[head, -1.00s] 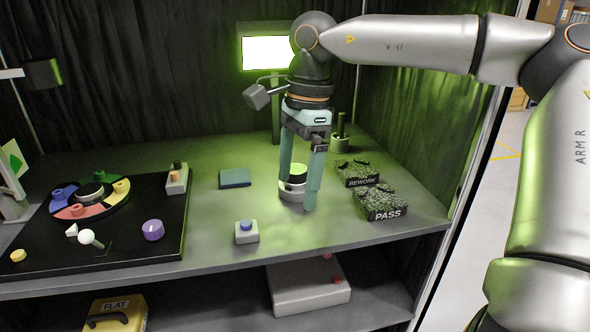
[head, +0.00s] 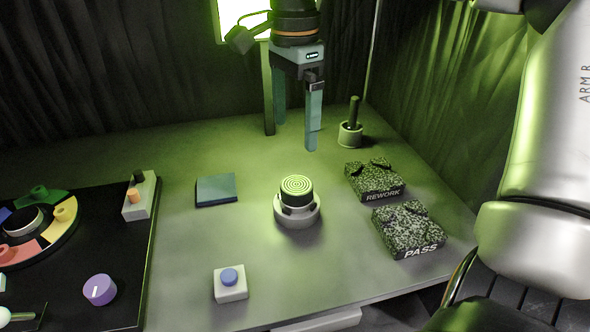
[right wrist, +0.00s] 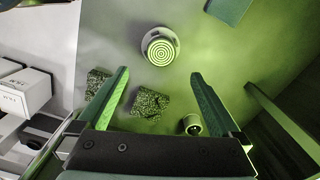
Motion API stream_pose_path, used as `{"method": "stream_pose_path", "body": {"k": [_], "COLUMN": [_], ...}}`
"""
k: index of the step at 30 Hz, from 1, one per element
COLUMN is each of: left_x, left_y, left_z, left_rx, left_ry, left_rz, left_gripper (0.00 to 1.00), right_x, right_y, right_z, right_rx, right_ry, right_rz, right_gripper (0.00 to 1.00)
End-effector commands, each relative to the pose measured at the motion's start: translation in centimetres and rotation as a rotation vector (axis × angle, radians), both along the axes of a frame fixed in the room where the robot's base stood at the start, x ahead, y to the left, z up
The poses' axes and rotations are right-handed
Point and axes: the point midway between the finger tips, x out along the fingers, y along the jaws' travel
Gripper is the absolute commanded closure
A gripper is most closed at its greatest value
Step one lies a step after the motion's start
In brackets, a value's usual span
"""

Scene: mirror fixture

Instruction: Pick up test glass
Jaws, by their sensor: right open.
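A short black cylinder with pale green and white concentric rings on top, which looks like the test glass (head: 296,186), sits upright in a round grey base (head: 298,215) on the bench. It also shows in the right wrist view (right wrist: 160,50), just beyond the fingertips. My right gripper (head: 297,136) points down, open and empty, with long teal fingers. In the head view it appears behind and above the test glass, apart from it. In the right wrist view the open fingers (right wrist: 160,74) are spread to either side of the view's middle. My left gripper is not in view.
Speckled blocks marked REWORK (head: 374,180) and PASS (head: 409,229) lie to the right. A small pot with a dark handle (head: 350,134) stands behind. A dark teal pad (head: 217,189) and a blue-button box (head: 230,284) lie left. A lit screen (head: 240,15) stands behind.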

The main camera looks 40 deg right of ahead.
Motion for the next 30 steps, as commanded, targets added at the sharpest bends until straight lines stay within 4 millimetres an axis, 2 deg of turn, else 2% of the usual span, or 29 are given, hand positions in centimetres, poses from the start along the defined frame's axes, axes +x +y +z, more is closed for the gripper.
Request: {"method": "stream_pose_path", "body": {"k": [5,15,22,30], "left_x": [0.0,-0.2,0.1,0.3], "left_y": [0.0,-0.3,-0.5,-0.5], "left_z": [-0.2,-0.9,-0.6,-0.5], "left_rx": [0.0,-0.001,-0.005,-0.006], "left_ry": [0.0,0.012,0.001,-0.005], "left_rz": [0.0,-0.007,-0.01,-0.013], "left_gripper": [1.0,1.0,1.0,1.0], "right_x": [0.0,-0.1,-0.1,-0.4], "right_y": [0.0,0.0,0.0,-0.2], "right_z": [-0.6,-6.3,-8.1,-11.9], "right_rx": [0.0,0.002,0.002,0.0], "right_ry": [0.001,0.003,0.003,0.002], "right_rz": [0.0,0.001,-0.001,-0.001], "right_gripper": [0.0,0.0,0.0,0.0]}}
